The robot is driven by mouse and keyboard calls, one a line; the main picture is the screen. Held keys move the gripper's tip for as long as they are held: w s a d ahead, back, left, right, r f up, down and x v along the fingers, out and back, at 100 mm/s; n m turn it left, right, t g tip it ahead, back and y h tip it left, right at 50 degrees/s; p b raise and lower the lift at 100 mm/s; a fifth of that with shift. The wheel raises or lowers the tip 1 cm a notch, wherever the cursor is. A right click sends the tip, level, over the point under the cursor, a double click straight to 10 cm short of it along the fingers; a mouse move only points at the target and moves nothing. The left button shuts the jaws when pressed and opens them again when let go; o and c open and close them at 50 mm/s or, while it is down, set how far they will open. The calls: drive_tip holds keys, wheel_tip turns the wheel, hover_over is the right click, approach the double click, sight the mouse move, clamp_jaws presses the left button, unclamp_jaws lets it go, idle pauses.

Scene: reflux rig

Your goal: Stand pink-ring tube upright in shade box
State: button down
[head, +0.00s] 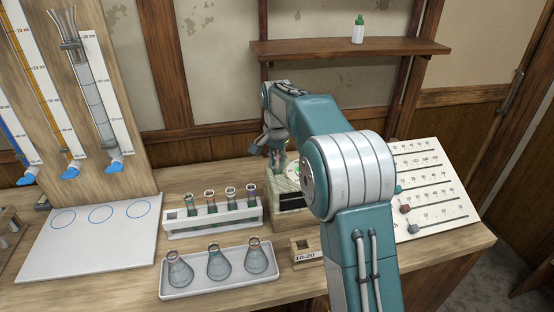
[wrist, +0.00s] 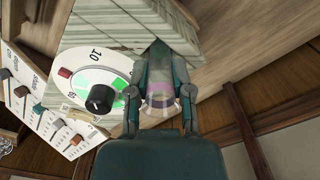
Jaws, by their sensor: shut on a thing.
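My gripper (head: 274,146) is over the far side of the bench, at the slatted box I take for the shade box (head: 288,203). In the wrist view, my gripper (wrist: 160,78) is shut on a clear tube (wrist: 161,101) with a pink-purple ring, held between the two fingers. The slatted side of the box (wrist: 110,32) lies just beyond the fingertips, with a white and green dial with a black knob (wrist: 100,99) beside it. The tube's far end is hidden, so I cannot tell how far it is inside the box. My arm hides part of the box in the head view.
A white rack (head: 213,220) with several tubes stands left of the box. A tray (head: 222,285) of three flasks and a small wooden box marked 10-20 (head: 305,251) are in front. A slider panel (head: 435,180) stands to the right, and a shelf (head: 350,48) hangs above.

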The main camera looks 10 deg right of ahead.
drive_tip(key=shift+c, duration=2.2)
unclamp_jaws()
drive_tip(key=shift+r, duration=0.1)
wheel_tip(320, 180, up, 11)
drive_tip(key=shift+a+f, duration=0.1)
drive_tip(key=shift+r, duration=0.45)
